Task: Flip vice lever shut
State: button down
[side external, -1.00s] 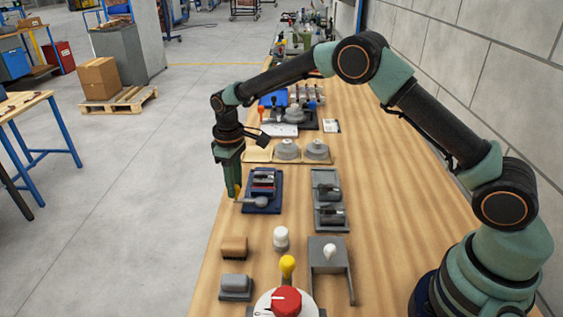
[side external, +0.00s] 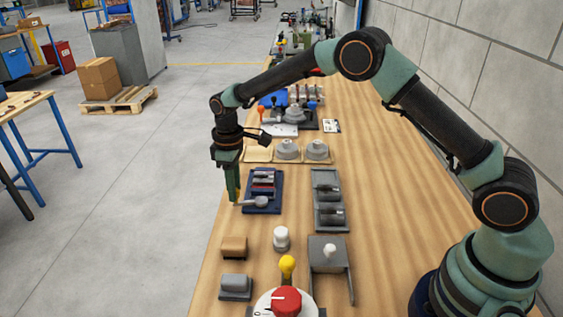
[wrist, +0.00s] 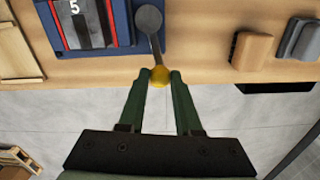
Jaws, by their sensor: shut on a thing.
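The vice (side external: 276,184) is a dark blue block with a red and grey middle, on the bench near its left edge. Its lever (side external: 258,202) is a grey arm with a round grey hub at the vice's near end. In the wrist view the lever (wrist: 155,45) runs from its hub to a yellow ball knob (wrist: 160,77), which sticks out past the vice's side, over the bench edge. My gripper (side external: 235,200) points down at the bench's left edge. Its green fingertips (wrist: 160,74) are shut on the yellow knob, one on each side.
A brown block (side external: 234,247) and a grey block (side external: 236,285) sit nearer the camera. A grey fixture (side external: 329,198) stands right of the vice. A tray with grey round parts (side external: 288,149) lies beyond it. Left of the bench edge is open floor.

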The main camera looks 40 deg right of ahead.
jog(key=s+n, duration=0.1)
jog(key=a+n, duration=0.1)
jog(key=n, duration=0.1)
jog(key=shift+s+r+n, duration=0.15)
jog(key=shift+s+n, duration=0.15)
jog(key=shift+s, duration=0.1)
jog(key=s+n, duration=0.2)
jog(key=n, duration=0.1)
jog(key=shift+n, duration=0.3)
jog(key=s+n, duration=0.1)
jog(key=n, duration=0.2)
jog(key=shift+s+d+n, duration=0.1)
jog(key=shift+s+n, duration=0.2)
jog(key=shift+s, duration=0.1)
jog(key=shift+s+d+n, duration=0.2)
jog(key=shift+s+n, duration=0.2)
jog(key=shift+n, duration=0.35)
jog(key=shift+s+d+n, duration=0.2)
jog(key=shift+s+n, duration=0.15)
jog(key=shift+n, duration=0.4)
jog(key=c, duration=0.6)
grip_release()
jog(key=shift+s, duration=0.1)
notch_tip(320, 180, up, 12)
